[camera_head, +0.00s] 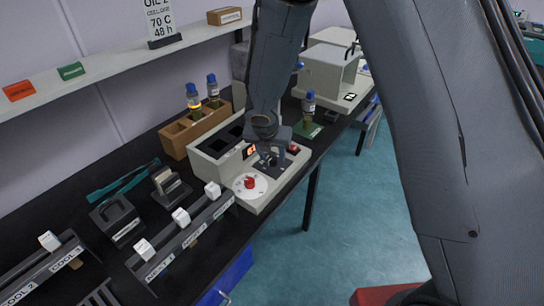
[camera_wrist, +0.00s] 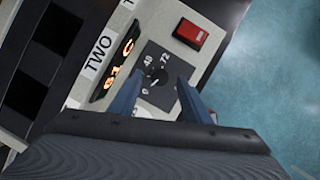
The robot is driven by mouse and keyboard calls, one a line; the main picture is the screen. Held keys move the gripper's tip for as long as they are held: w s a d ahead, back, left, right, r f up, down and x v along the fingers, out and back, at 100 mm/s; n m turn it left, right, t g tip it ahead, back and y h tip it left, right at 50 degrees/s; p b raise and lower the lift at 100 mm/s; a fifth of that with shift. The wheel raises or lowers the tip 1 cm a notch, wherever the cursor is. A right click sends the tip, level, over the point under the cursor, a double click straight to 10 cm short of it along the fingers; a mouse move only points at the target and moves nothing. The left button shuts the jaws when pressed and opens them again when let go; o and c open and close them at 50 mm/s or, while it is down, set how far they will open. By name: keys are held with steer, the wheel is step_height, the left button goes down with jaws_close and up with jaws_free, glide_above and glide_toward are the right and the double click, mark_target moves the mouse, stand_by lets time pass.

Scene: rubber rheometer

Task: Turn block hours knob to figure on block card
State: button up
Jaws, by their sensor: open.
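The block hours knob (camera_wrist: 157,76) is a small black knob on a dark dial plate with white figures; 48 and 72 are readable, others are partly hidden. My gripper (camera_wrist: 158,88) is open, with one blue-grey finger on each side of the knob's near side; contact is not clear. In the head view my gripper (camera_head: 271,157) hangs low over the front of the white heating block (camera_head: 226,146). A standing card (camera_head: 159,20) on the shelf reads OIL 2, 70 C and 48 h. The knob's pointer direction is too small to tell.
A lit orange display (camera_wrist: 121,62) and a red switch (camera_wrist: 190,34) flank the dial. A red knob (camera_head: 250,183) on a white disc sits on the block's left part. Bottles in a wooden rack (camera_head: 178,142) stand behind; a bottle stands on a green pad (camera_head: 309,130) at right.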

steer(key=shift+x, duration=0.75)
steer(key=c, duration=1)
steer(key=shift+c, duration=0.2)
